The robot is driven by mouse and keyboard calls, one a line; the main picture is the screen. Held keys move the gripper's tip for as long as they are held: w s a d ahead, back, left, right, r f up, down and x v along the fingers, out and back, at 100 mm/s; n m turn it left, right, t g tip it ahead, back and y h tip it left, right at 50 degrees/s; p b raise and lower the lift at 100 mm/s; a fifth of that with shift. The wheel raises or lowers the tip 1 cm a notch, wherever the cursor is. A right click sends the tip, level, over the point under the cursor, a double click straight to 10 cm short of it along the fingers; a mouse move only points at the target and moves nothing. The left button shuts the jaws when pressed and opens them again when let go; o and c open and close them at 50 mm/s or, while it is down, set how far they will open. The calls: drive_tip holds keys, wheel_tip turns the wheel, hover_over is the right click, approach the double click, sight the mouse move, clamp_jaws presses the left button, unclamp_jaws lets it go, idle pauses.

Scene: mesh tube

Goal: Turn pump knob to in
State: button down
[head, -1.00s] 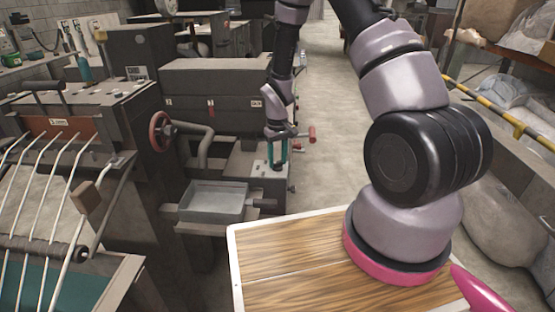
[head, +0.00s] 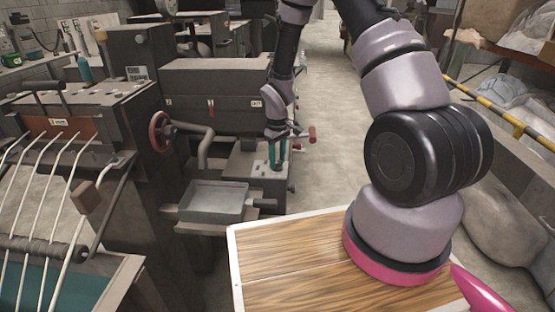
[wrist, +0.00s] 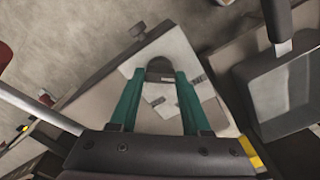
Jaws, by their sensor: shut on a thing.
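The pump knob (wrist: 159,67) is a small dark, rounded knob on a pale plate (wrist: 178,48) with small label marks (wrist: 158,101) in the wrist view. My gripper (wrist: 161,76) has two green fingers, one on each side of the knob, with their tips closed against it. In the head view my gripper (head: 277,158) points down onto the pale top of the machine's low block, and the fingers hide most of the knob. I cannot tell which label the knob points to.
A grey metal tray (head: 213,202) stands left of the block and also shows in the wrist view (wrist: 285,95). A red-handled crank (head: 311,135) sticks out just right of my gripper. The concrete aisle (head: 335,150) to the right is clear.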

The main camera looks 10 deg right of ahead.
drive_tip(key=shift+c, duration=1.8)
unclamp_jaws()
wheel_tip(320, 180, up, 11)
wheel_tip(320, 180, up, 12)
drive_tip(key=m+t, duration=0.2)
drive_tip(key=m, duration=0.1)
hover_over(278, 162)
drive_tip(key=s+d, duration=0.2)
drive_tip(key=s+d+r+m+t, duration=0.1)
drive_tip(key=s+r, duration=0.2)
drive_tip(key=r, duration=0.2)
drive_tip(key=s+d+r+m, duration=0.1)
drive_tip(key=s+r+m, duration=0.1)
drive_tip(key=r, duration=0.3)
drive_tip(key=s+d+r+m+t+y, duration=0.1)
drive_tip(key=s+r+m+t, duration=0.1)
drive_tip(key=s+r, duration=0.3)
drive_tip(key=s+d+r+m+t+y, duration=0.1)
drive_tip(key=s+r, duration=0.4)
drive_tip(key=s, duration=0.5)
drive_tip(key=shift+s+r+m+t, duration=0.35)
drive_tip(key=shift+m+t, duration=0.25)
drive_tip(key=shift+m, duration=0.3)
